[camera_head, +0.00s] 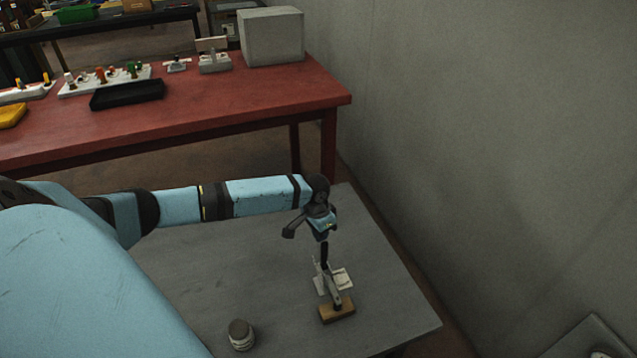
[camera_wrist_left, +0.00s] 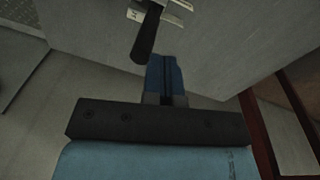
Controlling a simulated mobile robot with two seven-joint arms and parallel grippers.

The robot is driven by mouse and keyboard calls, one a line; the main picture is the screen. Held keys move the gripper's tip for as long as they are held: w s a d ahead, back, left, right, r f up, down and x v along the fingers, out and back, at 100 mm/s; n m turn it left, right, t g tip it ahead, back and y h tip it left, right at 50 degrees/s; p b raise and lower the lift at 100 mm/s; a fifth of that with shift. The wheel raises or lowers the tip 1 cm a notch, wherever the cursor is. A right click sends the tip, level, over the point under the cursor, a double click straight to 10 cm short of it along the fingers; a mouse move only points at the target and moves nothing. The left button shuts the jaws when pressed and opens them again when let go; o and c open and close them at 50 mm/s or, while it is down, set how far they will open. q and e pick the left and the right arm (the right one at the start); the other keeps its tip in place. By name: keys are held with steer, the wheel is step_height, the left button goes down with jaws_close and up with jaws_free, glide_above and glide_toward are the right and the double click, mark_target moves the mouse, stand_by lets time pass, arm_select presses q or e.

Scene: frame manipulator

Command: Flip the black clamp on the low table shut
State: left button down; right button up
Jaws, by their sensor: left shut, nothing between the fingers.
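The clamp (camera_head: 334,284) stands on the low grey table (camera_head: 230,275). It has a pale metal base and a black handle (camera_head: 324,255) that stands up from it. A wooden block (camera_head: 337,311) lies at the clamp's near end. My left gripper (camera_head: 323,233) is above the clamp, just over the top of the handle, with its fingers shut and empty. In the left wrist view, the black handle (camera_wrist_left: 146,36) lies just beyond the shut blue fingertips (camera_wrist_left: 165,60); I cannot tell if they touch. My right gripper is not in view.
A small lidded jar (camera_head: 241,335) stands on the low table, left of the clamp. A red table (camera_head: 210,95) with a black tray (camera_head: 127,93) and a grey box (camera_head: 271,36) is behind. A grey wall (camera_head: 480,130) rises on the right.

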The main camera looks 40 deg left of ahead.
mark_target(325, 246)
arm_select(q)
steer(key=shift+s+d+r+y+p, duration=0.35)
steer(key=shift+d+p, duration=0.25)
steer(key=shift+p, duration=0.45)
steer(key=shift+s+d+t+y+p, duration=0.2)
steer(key=shift+d+t+y+p, duration=0.25)
steer(key=shift+p, duration=0.5)
steer(key=shift+s+d+f+p, duration=0.2)
steer(key=shift+d+p, duration=0.2)
steer(key=shift+p, duration=0.25)
steer(key=shift+s+d+f+p, duration=0.15)
steer(key=shift+d+p, duration=0.15)
steer(key=shift+p, duration=0.05)
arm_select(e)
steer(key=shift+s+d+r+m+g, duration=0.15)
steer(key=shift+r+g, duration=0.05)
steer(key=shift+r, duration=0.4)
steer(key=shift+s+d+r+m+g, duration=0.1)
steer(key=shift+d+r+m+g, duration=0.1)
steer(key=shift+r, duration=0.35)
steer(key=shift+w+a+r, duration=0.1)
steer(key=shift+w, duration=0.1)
